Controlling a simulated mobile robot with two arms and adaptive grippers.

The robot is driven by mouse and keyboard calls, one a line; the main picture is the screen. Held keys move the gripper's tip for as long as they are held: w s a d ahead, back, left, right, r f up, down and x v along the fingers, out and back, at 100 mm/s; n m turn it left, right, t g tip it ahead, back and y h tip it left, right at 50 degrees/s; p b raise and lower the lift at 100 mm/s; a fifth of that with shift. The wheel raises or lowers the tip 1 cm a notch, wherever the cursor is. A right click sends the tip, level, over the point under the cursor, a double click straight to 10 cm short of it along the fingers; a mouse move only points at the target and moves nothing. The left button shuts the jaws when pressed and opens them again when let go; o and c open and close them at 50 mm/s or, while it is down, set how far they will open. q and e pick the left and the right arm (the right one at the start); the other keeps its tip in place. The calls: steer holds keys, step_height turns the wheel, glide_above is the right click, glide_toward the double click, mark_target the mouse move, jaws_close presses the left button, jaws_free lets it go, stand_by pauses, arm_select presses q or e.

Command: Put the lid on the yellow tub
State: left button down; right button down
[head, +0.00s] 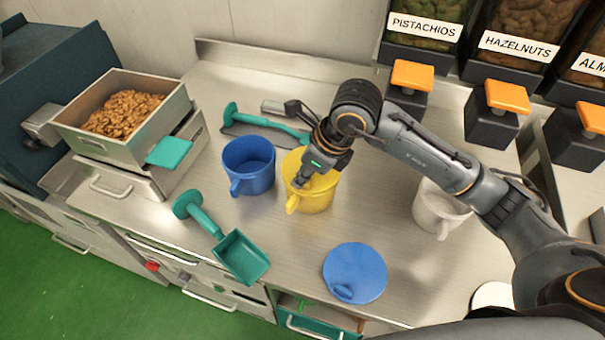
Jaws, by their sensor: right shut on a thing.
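The yellow tub (317,202) stands upright on the steel counter, its handle toward the front left. My right gripper (299,183) reaches down over its top from the right, shut on what looks like the yellow lid (325,181). The gripper hides much of the lid, and I cannot tell whether it rests fully on the rim. My left gripper is not in view.
An open blue tub (248,168) stands close left. A blue lid (355,273) lies in front; a white tub (437,210) stands right. Teal scoops (241,257) lie left and behind (262,122). A nut-filled metal bin (150,140) is far left, dispensers (492,122) behind right.

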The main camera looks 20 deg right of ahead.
steer(key=c, duration=0.8)
jaws_free()
steer(key=shift+c, duration=0.2)
steer(key=shift+r, duration=0.15)
steer(key=shift+r+p, duration=1.9)
steer(key=shift+r, duration=1.5)
steer(key=shift+f, duration=0.1)
